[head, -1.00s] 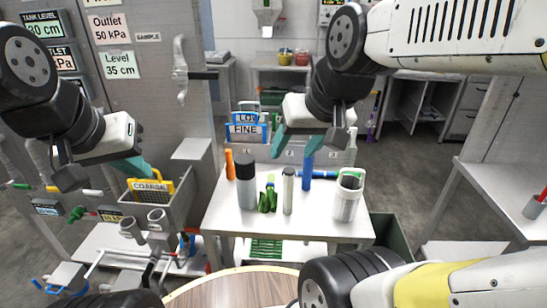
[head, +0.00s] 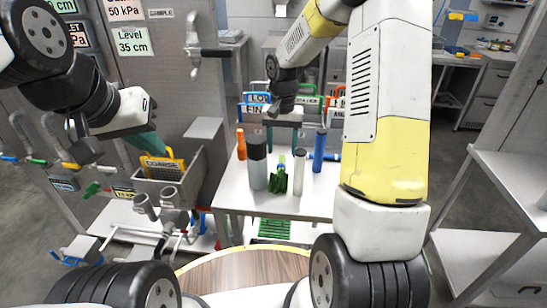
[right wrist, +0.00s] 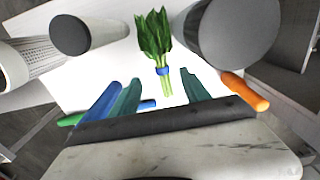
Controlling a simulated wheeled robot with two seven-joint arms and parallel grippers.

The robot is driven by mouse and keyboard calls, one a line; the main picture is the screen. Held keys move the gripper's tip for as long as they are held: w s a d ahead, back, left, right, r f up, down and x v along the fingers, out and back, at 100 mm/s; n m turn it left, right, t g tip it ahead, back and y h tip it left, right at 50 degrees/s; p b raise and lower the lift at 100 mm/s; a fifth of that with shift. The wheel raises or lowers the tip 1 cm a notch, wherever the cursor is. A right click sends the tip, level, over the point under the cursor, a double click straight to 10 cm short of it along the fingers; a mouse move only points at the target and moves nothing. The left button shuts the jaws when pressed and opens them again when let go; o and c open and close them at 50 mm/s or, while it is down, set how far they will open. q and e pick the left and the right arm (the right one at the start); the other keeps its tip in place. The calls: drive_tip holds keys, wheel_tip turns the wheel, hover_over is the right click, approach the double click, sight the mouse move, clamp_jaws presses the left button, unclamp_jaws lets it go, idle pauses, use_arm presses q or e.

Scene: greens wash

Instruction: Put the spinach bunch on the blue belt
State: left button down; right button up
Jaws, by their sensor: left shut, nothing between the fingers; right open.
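The spinach bunch (head: 278,182) is green and leafy with a blue band. It lies on the white table (head: 236,197) between a dark-topped grey cylinder and a slim pale one. It also shows in the right wrist view (right wrist: 155,36), its pale stems pointing at my right gripper. My right gripper (head: 282,143) is open and empty, just behind the bunch in the head view. Its teal fingers (right wrist: 160,98) are apart, with the stem ends ahead of the gap. My left gripper (head: 147,146) is shut and empty above the COARSE basket. I cannot make out a blue belt.
The grey cylinder (head: 257,163) and slim pale cylinder (head: 299,172) flank the bunch closely. An orange bottle (head: 241,145) and a blue cylinder (head: 319,150) stand nearby. A white perforated container (right wrist: 22,66) shows in the wrist view. Labelled baskets are behind the table.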

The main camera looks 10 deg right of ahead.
sight(281, 167)
wheel_tip(281, 167, down, 8)
drive_tip(key=shift+a+f, duration=0.15)
idle(0.3)
clamp_jaws()
